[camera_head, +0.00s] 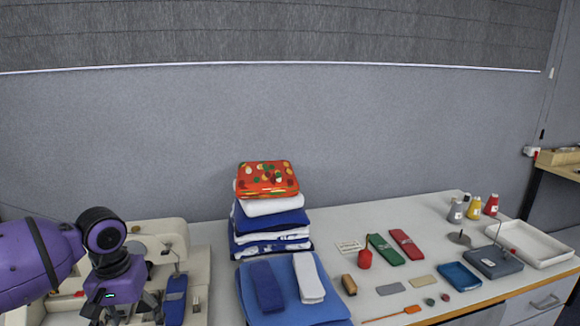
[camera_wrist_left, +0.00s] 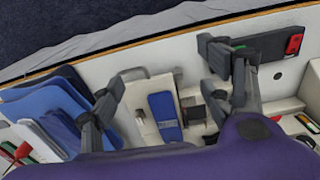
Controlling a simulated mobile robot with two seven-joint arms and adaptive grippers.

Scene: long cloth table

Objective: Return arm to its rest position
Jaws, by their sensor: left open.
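My left arm comes in from the left in the head view, with its purple wrist. My left gripper (camera_head: 125,310) is open in front of the cream sewing machine (camera_head: 158,230). In the left wrist view the two dark fingers of the gripper (camera_wrist_left: 172,92) are spread wide with nothing between their tips. A narrow blue folded cloth (camera_wrist_left: 165,115) lies beyond the fingers at the machine; it also shows beside the gripper in the head view (camera_head: 176,290). My right gripper is not in view.
A stack of folded cloths (camera_head: 270,220) stands right of the machine, with a blue cloth (camera_head: 260,310) in front. Thread spools (camera_head: 474,207), a white tray (camera_head: 530,240) and small sewing items cover the table's right side. A grey wall is behind.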

